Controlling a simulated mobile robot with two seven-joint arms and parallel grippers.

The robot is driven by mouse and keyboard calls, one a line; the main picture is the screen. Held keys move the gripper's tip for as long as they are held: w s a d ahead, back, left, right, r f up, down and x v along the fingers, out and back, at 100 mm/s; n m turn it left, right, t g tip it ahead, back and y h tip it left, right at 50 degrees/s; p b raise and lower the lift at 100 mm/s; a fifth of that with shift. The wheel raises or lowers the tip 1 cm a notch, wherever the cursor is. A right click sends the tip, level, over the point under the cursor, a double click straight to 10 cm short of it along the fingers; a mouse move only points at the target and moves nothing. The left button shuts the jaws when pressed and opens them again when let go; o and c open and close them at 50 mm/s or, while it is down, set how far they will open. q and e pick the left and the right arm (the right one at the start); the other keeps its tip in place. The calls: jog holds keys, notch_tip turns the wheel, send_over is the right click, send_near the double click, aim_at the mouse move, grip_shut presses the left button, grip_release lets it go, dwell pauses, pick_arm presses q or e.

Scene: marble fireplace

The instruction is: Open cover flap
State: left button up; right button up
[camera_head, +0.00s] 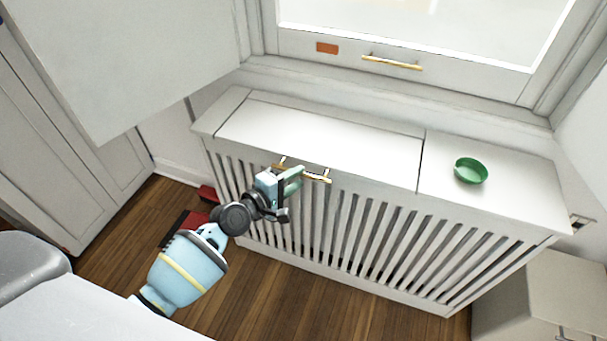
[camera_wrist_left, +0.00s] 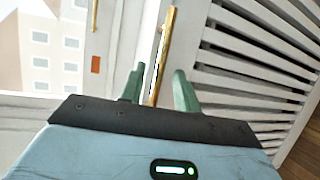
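The cover flap (camera_head: 320,132) is the long white lid panel on top of the slatted radiator cover, and it lies flat and closed. A gold bar handle (camera_head: 318,177) sits at its front edge; the handle also shows in the left wrist view (camera_wrist_left: 166,45). My left gripper (camera_head: 297,174) is at the left part of this handle. In the left wrist view its two green fingers (camera_wrist_left: 158,84) stand apart on either side of the bar, with a visible gap. The left gripper hides part of the handle in the head view. My right gripper is not in view.
A green bowl (camera_head: 470,171) stands on the fixed right part of the cover top (camera_head: 500,200). A window with a gold handle (camera_head: 392,62) and an orange tag (camera_head: 327,48) is behind. A white cabinet (camera_head: 540,295) stands at the lower right. Red objects (camera_head: 190,226) lie on the floor.

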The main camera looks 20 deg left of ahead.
aim_at(303, 175)
pick_arm(q)
jog(key=shift+b+x, duration=0.3)
jog(key=shift+x, duration=1.4)
grip_shut()
